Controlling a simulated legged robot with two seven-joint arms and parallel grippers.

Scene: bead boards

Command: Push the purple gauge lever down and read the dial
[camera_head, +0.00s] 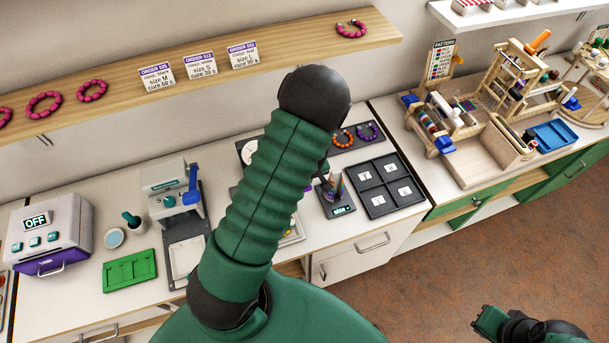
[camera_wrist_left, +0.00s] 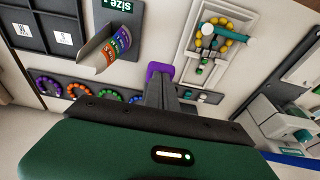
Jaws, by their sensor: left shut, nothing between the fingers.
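The purple lever (camera_wrist_left: 159,69) shows in the left wrist view as a small purple block right at the tips of my left gripper (camera_wrist_left: 163,84). The gripper is shut with nothing between its fingers; whether it touches the lever I cannot tell. In the head view my green arm hides the lever and this gripper. A small stand with a colour-banded, curved piece and a dark display reading "size" (camera_head: 342,210) is right of the arm; it also shows in the left wrist view (camera_wrist_left: 118,5). A white round face (camera_head: 243,152) is partly hidden behind the arm; I cannot read it. My right gripper (camera_head: 488,320) is at lower right, its fingers unclear.
A dark four-compartment tray (camera_head: 401,181) is right of the stand. Bracelets (camera_head: 368,131) lie on a dark strip behind. At left are a press with a blue handle (camera_head: 190,185), a green tray (camera_head: 131,271) and a machine reading OFF (camera_head: 52,232). A wooden loom (camera_head: 510,80) is far right.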

